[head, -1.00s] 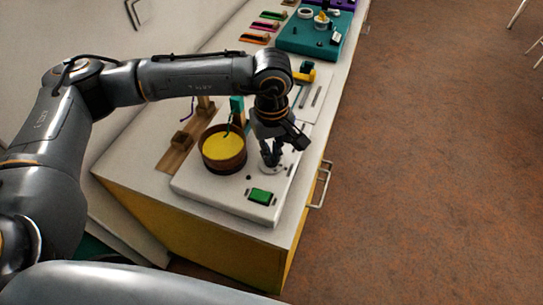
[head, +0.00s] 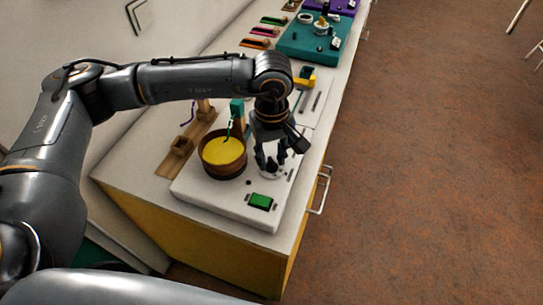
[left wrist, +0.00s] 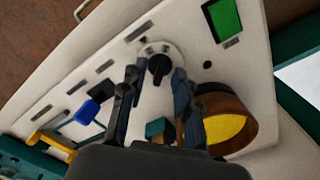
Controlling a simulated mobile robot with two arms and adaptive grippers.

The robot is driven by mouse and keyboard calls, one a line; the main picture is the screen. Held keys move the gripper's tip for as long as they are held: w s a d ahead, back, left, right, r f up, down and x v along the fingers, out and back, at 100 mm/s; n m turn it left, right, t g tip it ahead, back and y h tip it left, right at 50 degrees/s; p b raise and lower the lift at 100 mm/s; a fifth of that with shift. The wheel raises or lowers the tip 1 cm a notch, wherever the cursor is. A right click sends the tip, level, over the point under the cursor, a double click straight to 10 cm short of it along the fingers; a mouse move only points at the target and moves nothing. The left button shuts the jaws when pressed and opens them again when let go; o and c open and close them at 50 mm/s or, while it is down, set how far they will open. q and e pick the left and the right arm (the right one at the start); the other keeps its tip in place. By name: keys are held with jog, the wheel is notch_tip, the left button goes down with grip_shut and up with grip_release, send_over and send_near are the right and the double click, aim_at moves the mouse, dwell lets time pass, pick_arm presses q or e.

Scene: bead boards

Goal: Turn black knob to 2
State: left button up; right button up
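The black knob (left wrist: 159,66) sits on a round silver dial on the white board (left wrist: 205,65). In the left wrist view, my left gripper (left wrist: 156,74) has its two dark fingers spread, one on each side of the knob, with a gap between them. Whether the fingertips touch the dial is unclear. In the head view, the left gripper (head: 271,158) hangs over the dial and mostly hides the knob. I cannot read the dial's numbers. My right gripper is out of view.
A brown round pot with a yellow top (head: 223,152) stands close to the left of my left gripper. A green panel (head: 260,201) lies near the board's front edge. A teal board (head: 310,40) stands farther back. A drawer handle (head: 320,190) sticks out at the right.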

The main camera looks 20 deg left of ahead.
aim_at(271, 162)
pick_arm(q)
notch_tip(271, 162, up, 12)
jog(key=shift+f, duration=0.25)
jog(key=shift+s+f, duration=0.1)
dwell(0.5)
